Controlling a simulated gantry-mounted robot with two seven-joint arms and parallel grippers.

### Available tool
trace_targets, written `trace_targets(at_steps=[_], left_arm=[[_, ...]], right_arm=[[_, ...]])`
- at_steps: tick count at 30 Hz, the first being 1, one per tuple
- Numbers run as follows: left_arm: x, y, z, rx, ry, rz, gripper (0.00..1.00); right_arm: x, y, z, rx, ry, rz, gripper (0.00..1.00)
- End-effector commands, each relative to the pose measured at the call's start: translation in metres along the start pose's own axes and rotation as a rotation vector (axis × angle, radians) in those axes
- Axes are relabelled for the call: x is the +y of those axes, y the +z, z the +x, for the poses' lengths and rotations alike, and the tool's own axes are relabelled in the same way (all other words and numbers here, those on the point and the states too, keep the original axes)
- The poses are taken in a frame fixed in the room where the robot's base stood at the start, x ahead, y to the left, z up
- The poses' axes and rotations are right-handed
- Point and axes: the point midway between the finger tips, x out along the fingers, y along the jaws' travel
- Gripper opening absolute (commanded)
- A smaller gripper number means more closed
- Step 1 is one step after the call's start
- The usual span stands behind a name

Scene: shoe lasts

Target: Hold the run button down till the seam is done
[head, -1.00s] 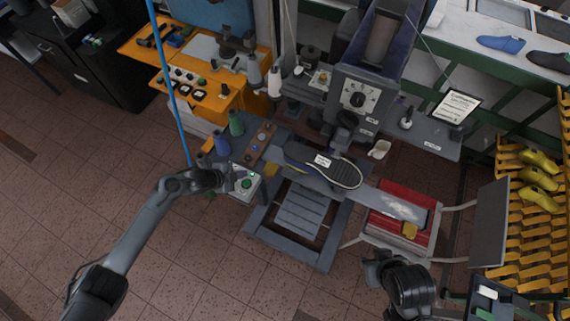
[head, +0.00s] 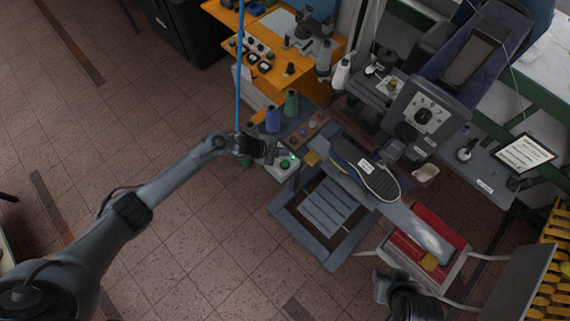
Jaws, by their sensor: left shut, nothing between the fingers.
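The run button is most likely the green button (head: 285,164) on a small pale control box (head: 284,175) at the left side of the sewing machine (head: 425,115). A small bright green light (head: 293,157) glows on the box. My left gripper (head: 273,154) is shut and empty, with its tip at the box beside or over the button. I cannot tell whether it presses it. A dark shoe with a pale-edged sole (head: 379,184) lies on the machine's arm under the head, with a white label on it. My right gripper (head: 384,285) is low at the right; its fingers are unclear.
Blue and green thread cones (head: 291,104) stand just behind the box. A blue hanging cord (head: 239,70) comes down near my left wrist. A red-topped stool (head: 425,240) stands at the right. The tiled floor (head: 190,200) at the left is open.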

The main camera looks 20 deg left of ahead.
Motion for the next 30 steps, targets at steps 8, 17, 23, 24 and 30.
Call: trace_targets(at_steps=[8,17,23,24,30], left_arm=[[0.02,0.019,0.027,0.001,0.0,0.0,0.0],[0.034,0.034,0.046,0.0,-0.001,0.0,0.0],[0.035,0.036,0.049,0.0,-0.001,0.0,0.0],[0.035,0.036,0.049,0.0,-0.001,0.0,0.0],[0.035,0.035,0.049,0.0,-0.001,0.0,0.0]], right_arm=[[-0.001,0.011,0.033,0.0,0.0,0.001,0.34],[-0.001,0.018,0.056,-0.001,0.003,-0.004,0.34],[0.0,0.019,0.059,-0.002,0.007,-0.009,0.34],[0.0,0.019,0.058,-0.002,0.007,-0.009,0.34],[0.0,0.019,0.058,-0.002,0.007,-0.009,0.34]])
